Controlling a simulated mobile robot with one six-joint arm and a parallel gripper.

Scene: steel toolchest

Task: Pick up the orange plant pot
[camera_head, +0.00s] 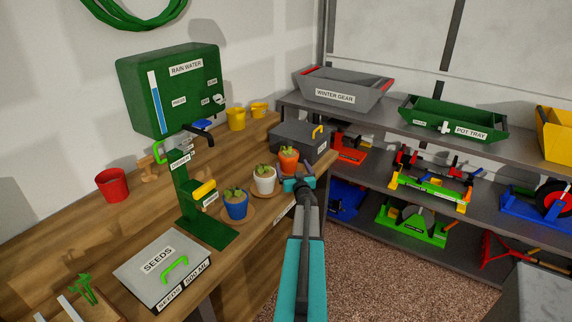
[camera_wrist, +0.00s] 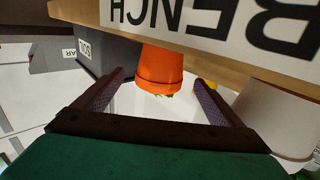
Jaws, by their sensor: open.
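The orange plant pot (camera_head: 288,165) holds a small green plant and stands upright near the wooden bench's front edge. In the wrist view, which looks upside down, the orange pot (camera_wrist: 160,66) shows ahead, in line with the space between my fingers. The bench edge hides part of it there. My gripper (camera_head: 298,184) is just in front of the pot in the head view. In the wrist view my gripper (camera_wrist: 159,82) is open and empty, its two fingers apart. I cannot tell whether the fingertips reach beside the pot.
A white pot (camera_head: 264,181) and a blue pot (camera_head: 236,207) stand left of the orange one. A dark grey box (camera_head: 299,142) is close behind it. The bench edge (camera_wrist: 215,60) lies close to my fingers. A green dibber stand (camera_head: 208,232) is farther left.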

